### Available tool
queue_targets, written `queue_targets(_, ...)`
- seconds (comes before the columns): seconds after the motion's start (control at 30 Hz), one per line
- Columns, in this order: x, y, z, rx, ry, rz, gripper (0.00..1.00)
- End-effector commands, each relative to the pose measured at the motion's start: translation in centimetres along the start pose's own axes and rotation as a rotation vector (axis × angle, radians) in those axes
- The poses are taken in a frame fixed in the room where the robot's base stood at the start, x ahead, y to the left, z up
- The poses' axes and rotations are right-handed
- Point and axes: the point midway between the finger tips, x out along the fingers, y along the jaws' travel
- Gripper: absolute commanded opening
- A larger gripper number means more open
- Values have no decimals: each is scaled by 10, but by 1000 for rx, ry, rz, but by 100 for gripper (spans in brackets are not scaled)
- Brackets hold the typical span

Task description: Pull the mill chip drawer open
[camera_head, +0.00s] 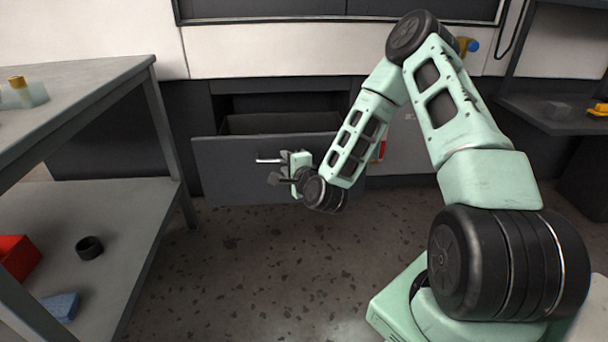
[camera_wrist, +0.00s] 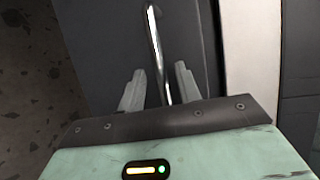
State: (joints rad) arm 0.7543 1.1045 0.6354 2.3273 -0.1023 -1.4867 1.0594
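The mill chip drawer (camera_head: 235,175) is a dark grey drawer low in the machine's base. It stands pulled out, and its open top (camera_head: 280,123) shows behind the front panel. Its metal bar handle (camera_head: 268,160) is on the front. My gripper (camera_head: 282,170) is at the handle's right end. In the wrist view the bar handle (camera_wrist: 155,45) runs between my two fingers (camera_wrist: 158,88), with a gap visible on each side. The fingers are apart, and I see no clear contact with the bar. The drawer's right part is partly hidden by my arm.
A grey workbench (camera_head: 110,75) with a lower shelf (camera_head: 140,205) stands at the left, holding a red bin (camera_head: 18,257), a black ring (camera_head: 89,247) and a blue block (camera_head: 61,306). Another table (camera_head: 545,115) is at the right. The speckled floor (camera_head: 250,255) before the drawer is clear.

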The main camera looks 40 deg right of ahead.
Motion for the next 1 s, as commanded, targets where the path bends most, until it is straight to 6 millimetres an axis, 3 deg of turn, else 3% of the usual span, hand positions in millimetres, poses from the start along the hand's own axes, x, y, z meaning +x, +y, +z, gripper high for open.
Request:
queue_targets(0.4, -100, -5, 1, 3, 0, 9, 34)
queue_targets(1.0, -149, -2, 0, 2, 1, 3, 34)
